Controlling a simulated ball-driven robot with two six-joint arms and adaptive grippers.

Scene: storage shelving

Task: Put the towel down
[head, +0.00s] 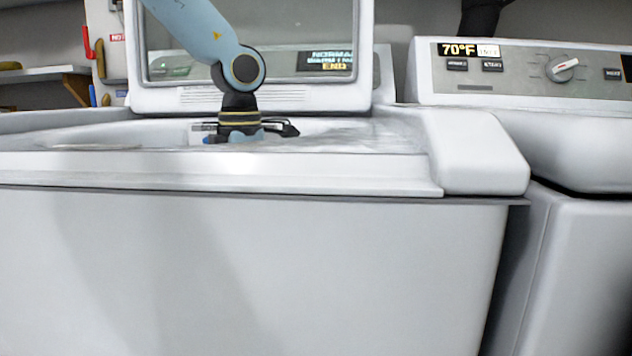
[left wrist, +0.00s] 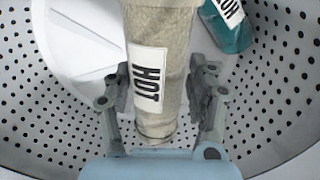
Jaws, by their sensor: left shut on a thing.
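The towel (left wrist: 165,25) is a beige roll with a white "HOT" label, seen in the left wrist view. My left gripper (left wrist: 160,78) has a finger on each side of it and is shut on it, inside the perforated drum (left wrist: 60,130). In the head view my left gripper (head: 240,133) reaches down through the open top of the white washer (head: 250,270); its fingertips and the towel are largely hidden by the washer's front rim. My right gripper is in neither view.
A white agitator-like part (left wrist: 75,45) stands at the left. The washer's raised lid (head: 300,97) is behind my arm. Another machine (head: 520,85) stands at the right.

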